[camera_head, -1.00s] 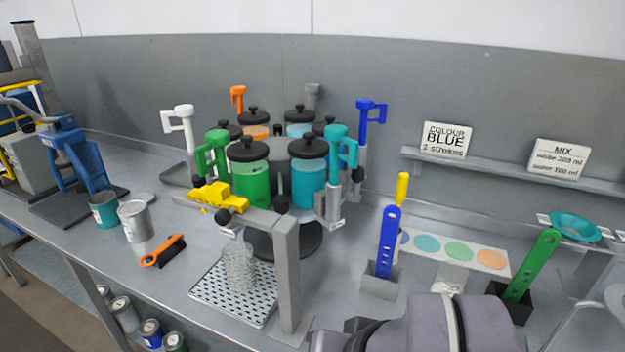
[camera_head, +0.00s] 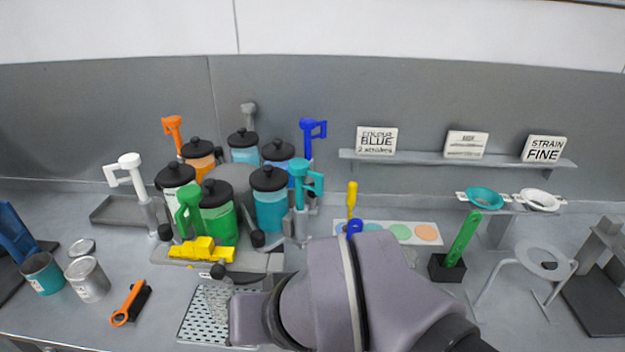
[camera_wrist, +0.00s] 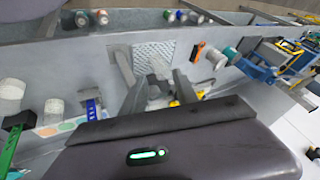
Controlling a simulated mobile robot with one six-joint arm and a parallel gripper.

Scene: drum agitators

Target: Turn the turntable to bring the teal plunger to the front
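The turntable carries several lidded canisters around a grey hub (camera_head: 236,180). The teal plunger (camera_head: 308,178) stands at the right front, beside the teal canister (camera_head: 270,205). The green plunger (camera_head: 188,205) stands at the left front, beside the green canister (camera_head: 217,222). The blue plunger (camera_head: 313,132) is at the back right, orange (camera_head: 172,128) at the back left, white (camera_head: 128,170) at the left. My gripper (camera_wrist: 160,92) shows two separated fingers with nothing between them in the wrist view. In the head view my wrist hides the fingers.
A yellow block (camera_head: 203,250) sits at the turntable's front edge.

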